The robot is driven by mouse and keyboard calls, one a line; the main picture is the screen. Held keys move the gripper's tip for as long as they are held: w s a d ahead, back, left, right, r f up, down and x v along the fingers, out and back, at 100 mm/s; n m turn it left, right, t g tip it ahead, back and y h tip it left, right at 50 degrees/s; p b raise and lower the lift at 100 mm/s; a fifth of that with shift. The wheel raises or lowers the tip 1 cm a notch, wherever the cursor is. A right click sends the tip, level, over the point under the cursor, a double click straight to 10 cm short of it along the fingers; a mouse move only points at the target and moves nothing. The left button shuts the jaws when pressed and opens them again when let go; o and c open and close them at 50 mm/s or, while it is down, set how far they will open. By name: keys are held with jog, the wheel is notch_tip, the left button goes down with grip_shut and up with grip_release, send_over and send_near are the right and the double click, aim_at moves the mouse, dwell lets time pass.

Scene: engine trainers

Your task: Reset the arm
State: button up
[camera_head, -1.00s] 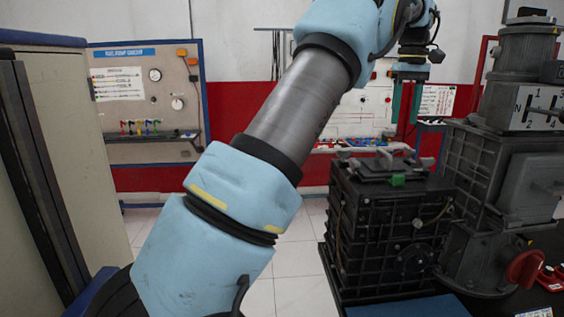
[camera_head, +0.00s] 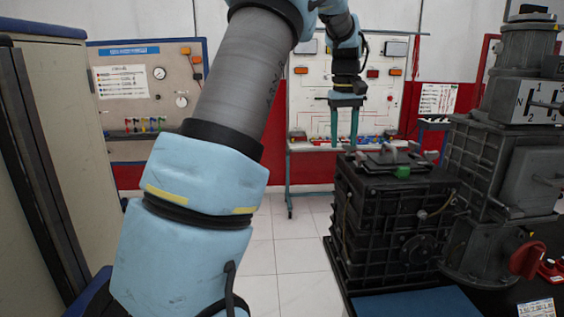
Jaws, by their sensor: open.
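My arm (camera_head: 205,170) rises from the lower left and bends over near the top edge of the head view. My gripper (camera_head: 345,143) hangs down at the arm's far end, with two teal fingers pointing downward. Its fingers are apart and nothing shows between them. It appears in front of the white wall panel, left of and above the black box-shaped unit (camera_head: 395,225). The top of the arm's elbow is cut off by the frame edge.
A grey engine unit (camera_head: 505,180) with a red knob (camera_head: 527,260) stands at the right. A beige cabinet (camera_head: 75,140) is at the left. A trainer board (camera_head: 125,90) and a white panel (camera_head: 305,100) stand at the back. Tiled floor (camera_head: 285,250) shows in the middle.

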jog(key=s+a+f+b, duration=0.1)
jog(key=s+a+f, duration=0.35)
jog(key=a, duration=0.35)
jog(key=s+a+f, duration=0.4)
jog(key=a+f, duration=0.1)
jog(key=a, duration=0.2)
jog(key=s+a+f+m, duration=0.1)
jog(key=s+a+f, duration=0.2)
jog(key=s, duration=0.3)
jog(key=s+a+f+m+t, duration=0.1)
jog(key=s+a+f, duration=0.3)
jog(key=s+a, duration=0.1)
jog(key=shift+s+f+b, duration=0.25)
jog(key=shift+s+b, duration=0.2)
jog(key=shift+s, duration=0.3)
